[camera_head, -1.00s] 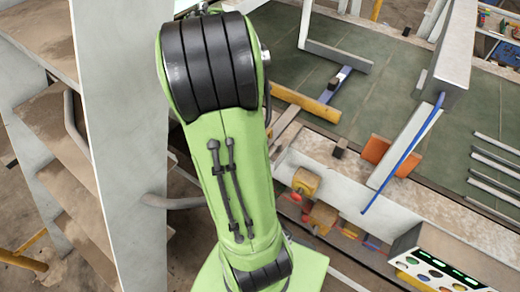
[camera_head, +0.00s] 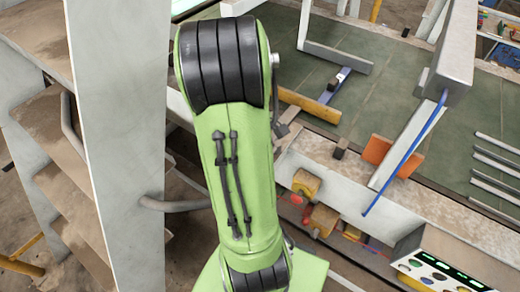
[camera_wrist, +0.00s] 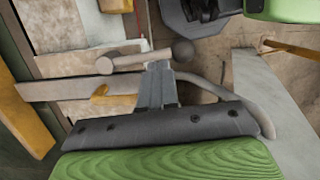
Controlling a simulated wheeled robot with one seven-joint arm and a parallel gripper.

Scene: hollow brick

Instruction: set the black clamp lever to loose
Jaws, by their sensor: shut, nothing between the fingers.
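In the wrist view my gripper (camera_wrist: 158,68) is shut and empty, its grey fingers together. I cannot tell whether fingers and bar touch, or whether this bar is the black clamp lever. In the head view my green arm hides the gripper. A small black piece (camera_head: 333,84) sits on a blue bar with a white patch (camera_head: 344,74) at the green-topped bench; it is too small to read its setting.
A tall grey panel with shelves (camera_head: 118,130) stands close on the left, with a curved grey handle (camera_head: 175,203). Yellow blocks (camera_head: 306,183), an orange plate (camera_head: 378,150) and a button panel (camera_head: 440,272) line the bench's near side. The bench top (camera_head: 385,95) is partly clear.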

